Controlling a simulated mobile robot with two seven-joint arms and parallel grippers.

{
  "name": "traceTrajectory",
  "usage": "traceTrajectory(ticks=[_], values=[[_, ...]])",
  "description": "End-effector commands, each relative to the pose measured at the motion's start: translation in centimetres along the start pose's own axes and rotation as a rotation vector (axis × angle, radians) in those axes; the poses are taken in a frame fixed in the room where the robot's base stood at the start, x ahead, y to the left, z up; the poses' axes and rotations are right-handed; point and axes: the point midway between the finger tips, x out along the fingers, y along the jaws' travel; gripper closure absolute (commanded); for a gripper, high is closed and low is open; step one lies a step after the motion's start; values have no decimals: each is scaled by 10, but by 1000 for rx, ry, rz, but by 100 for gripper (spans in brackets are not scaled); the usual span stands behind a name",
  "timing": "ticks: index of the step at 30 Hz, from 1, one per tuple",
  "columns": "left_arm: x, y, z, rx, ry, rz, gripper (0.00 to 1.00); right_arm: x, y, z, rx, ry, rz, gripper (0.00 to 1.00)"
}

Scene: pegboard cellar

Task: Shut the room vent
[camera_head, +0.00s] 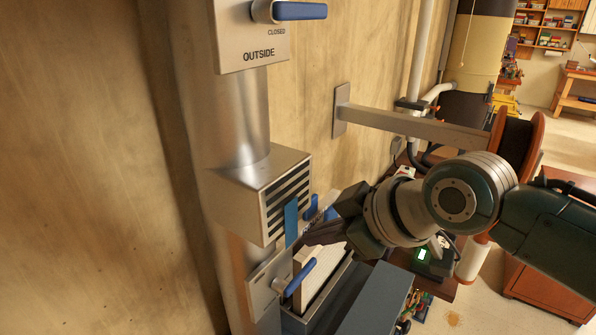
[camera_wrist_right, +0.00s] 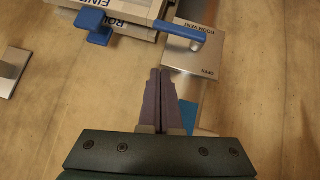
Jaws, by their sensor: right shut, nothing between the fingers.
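A blue strip (camera_head: 291,222) is at the box's lower front edge. My right gripper (camera_head: 308,236) is shut and empty, just above the lever and apart from it; its shut fingers also show in the wrist view (camera_wrist_right: 160,76). My left gripper is out of view.
An OUTSIDE plate (camera_head: 250,42) with a blue lever (camera_head: 300,11) and CLOSED lettering sits higher on the duct (camera_head: 240,120). A wall bracket arm (camera_head: 425,127) reaches over my right wrist.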

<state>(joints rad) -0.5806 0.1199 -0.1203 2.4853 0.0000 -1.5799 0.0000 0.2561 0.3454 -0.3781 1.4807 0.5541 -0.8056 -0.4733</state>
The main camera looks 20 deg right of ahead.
Motion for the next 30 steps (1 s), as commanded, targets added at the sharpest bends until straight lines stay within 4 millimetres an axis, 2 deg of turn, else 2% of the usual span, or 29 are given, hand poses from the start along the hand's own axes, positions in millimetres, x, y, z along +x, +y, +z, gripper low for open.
traceTrajectory(ticks=[1,12,21,23,26,30], values=[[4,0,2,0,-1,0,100,-7,0,6,-3,-4,0,100],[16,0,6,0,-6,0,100,-68,8,7,-3,-4,0,100],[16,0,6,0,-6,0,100,-86,9,5,2,-7,-4,100],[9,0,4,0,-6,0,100,-91,2,5,12,-19,-10,100],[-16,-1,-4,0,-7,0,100,-112,-25,8,64,-83,-30,100],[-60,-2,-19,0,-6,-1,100,-166,-68,24,217,-242,-12,100]])
